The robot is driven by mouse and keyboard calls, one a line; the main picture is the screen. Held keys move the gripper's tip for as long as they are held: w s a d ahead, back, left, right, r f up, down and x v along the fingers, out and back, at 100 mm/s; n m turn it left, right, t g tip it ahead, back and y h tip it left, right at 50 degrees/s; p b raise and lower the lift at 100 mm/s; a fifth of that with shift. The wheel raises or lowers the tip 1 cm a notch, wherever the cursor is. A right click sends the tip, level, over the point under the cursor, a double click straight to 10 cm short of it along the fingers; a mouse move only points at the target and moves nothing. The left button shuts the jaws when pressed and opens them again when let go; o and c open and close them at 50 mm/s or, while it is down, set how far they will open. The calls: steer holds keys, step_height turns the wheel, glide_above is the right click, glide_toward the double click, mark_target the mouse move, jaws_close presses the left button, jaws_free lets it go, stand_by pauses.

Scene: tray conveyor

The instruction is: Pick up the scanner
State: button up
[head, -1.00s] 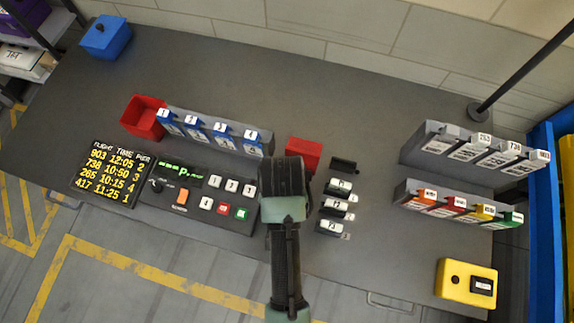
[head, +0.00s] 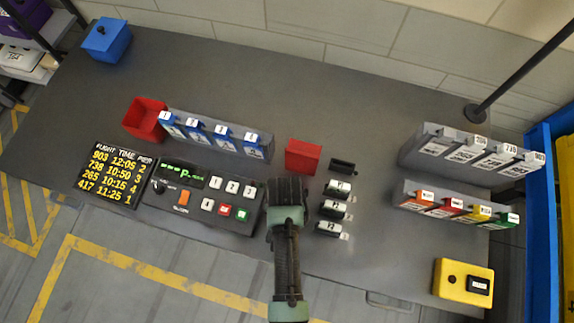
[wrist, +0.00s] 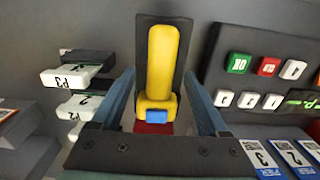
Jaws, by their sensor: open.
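The scanner (wrist: 162,62) shows in the wrist view as a yellow handle with a blue button at its lower end. It lies along a black backing or holder (wrist: 184,30). My gripper (wrist: 161,74) is open, with one finger on each side of the scanner's lower part, and a gap shows on both sides. In the head view my gripper (head: 290,188) is over the front part of the table, right of the keypad panel, and the scanner is hidden under it.
The keypad panel (head: 208,187) stands close at left. Labelled blocks (head: 333,210) stand close at right, with a red box (head: 303,156) behind. Grey slot racks (head: 450,150) and a yellow box (head: 463,284) are farther right. The table's back middle is clear.

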jaws_close()
stand_by(0.3)
steer(key=shift+r, duration=0.15)
step_height(320, 180, up, 10)
steer(key=shift+b, duration=0.45)
stand_by(0.4)
step_height(320, 180, up, 7)
steer(key=p, duration=0.8)
